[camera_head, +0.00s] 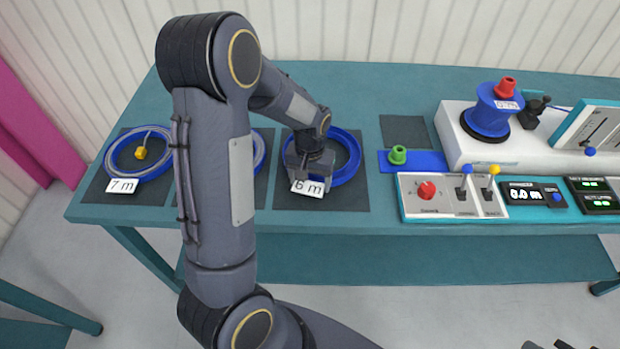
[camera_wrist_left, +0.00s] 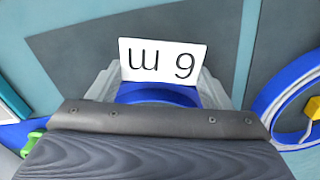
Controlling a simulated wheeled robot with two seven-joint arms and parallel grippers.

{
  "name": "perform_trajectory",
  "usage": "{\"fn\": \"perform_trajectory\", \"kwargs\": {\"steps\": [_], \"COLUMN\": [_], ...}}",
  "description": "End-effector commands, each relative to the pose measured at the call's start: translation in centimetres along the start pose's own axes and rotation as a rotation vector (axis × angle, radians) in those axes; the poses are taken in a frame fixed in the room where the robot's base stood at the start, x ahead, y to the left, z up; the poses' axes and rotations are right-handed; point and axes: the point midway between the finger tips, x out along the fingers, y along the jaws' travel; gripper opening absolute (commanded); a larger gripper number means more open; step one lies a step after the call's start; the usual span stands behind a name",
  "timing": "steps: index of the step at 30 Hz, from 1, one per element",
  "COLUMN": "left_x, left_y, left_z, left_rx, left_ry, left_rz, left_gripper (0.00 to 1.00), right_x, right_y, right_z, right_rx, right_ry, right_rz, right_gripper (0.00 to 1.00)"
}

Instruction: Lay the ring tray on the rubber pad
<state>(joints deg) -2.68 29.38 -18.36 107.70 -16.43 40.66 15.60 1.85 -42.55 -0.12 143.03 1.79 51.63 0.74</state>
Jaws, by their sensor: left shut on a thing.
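The ring tray (camera_head: 355,158) is a blue ring with a white "6 m" label (camera_head: 307,188) on its near side. It is at or just over a dark rubber pad (camera_head: 345,198); I cannot tell whether it touches. My left gripper (camera_head: 309,168) points down and is shut on the tray's near rim, behind the label. In the left wrist view its pale fingers (camera_wrist_left: 157,90) flank the blue rim and the label (camera_wrist_left: 162,62), with dark pad (camera_wrist_left: 80,50) around. A few dark bits of what may be my right gripper (camera_head: 562,345) show at the bottom edge.
A "7 m" blue ring tray (camera_head: 112,165) lies on a pad at the left; another is mostly behind my left arm. A smaller dark pad (camera_head: 403,131) lies bare. To the right are a green piece (camera_head: 397,155), a control box (camera_head: 425,208) and a blue reel (camera_head: 487,118).

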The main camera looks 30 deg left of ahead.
Motion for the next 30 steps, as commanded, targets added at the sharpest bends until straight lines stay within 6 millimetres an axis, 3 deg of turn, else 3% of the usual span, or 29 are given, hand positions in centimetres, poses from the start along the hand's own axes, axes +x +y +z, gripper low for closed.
{"fn": "perform_trajectory", "kwargs": {"steps": [8,9,14,30], "left_x": [0.37,0.37,0.37,0.39], "left_y": [0.01,0.01,0.01,0.00], "left_z": [-0.02,-0.02,-0.02,0.00], "left_rx": [0.000,0.000,0.000,0.000], "left_ry": [0.001,0.001,0.000,0.000], "left_rz": [0.000,0.000,0.000,0.000], "left_gripper": [0.13,0.76,0.97,1.00], "right_x": [0.29,0.29,0.29,0.29], "right_y": [0.13,0.13,0.13,0.13], "right_z": [0.15,0.15,0.15,0.15], "right_rx": [0.000,0.000,0.000,0.000], "right_ry": [0.000,0.000,0.000,0.000], "right_rz": [0.000,0.000,0.000,0.000], "right_gripper": [0.00,0.00,0.00,0.00]}}
